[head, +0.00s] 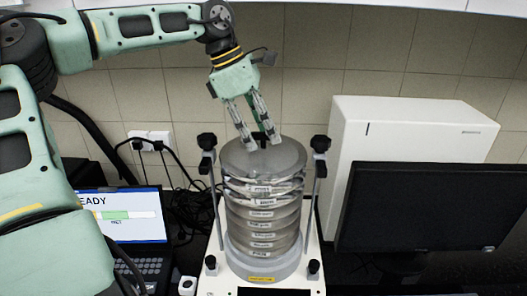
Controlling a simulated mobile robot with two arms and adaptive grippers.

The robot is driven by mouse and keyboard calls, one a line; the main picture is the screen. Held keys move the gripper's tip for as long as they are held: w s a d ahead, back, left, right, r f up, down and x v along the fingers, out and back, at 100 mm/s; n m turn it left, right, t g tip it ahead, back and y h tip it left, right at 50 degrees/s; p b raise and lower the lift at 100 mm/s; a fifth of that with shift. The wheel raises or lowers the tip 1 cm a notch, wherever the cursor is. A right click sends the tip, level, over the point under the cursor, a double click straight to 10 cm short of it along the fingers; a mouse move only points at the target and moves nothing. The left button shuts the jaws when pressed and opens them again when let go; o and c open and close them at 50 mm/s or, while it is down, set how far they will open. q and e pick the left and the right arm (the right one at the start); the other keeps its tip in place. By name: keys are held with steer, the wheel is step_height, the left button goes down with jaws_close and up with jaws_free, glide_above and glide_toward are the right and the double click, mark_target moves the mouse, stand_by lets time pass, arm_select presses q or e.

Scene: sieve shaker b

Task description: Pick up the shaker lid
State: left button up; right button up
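The shaker lid (285,157) is a grey, translucent round disc on top of the sieve stack (262,215). The stack stands upright on the shaker's white base (213,284). My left gripper (262,141) points down over the middle of the lid, with its two fingers apart. A small dark knob between the fingertips seems to be at the lid's centre. Whether the fingers touch it, I cannot tell. My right gripper is not in view.
Two clamp rods with black knobs (207,141) (320,144) flank the stack. A white box (400,130) and a dark monitor (430,207) stand to the right. A laptop (122,215) showing "READY" and tangled cables are at left. A tiled wall is behind.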

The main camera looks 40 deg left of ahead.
arm_select(q)
jaws_close()
steer(key=shift+a+r, duration=0.1)
steer(key=shift+r, duration=0.05)
stand_by(0.6)
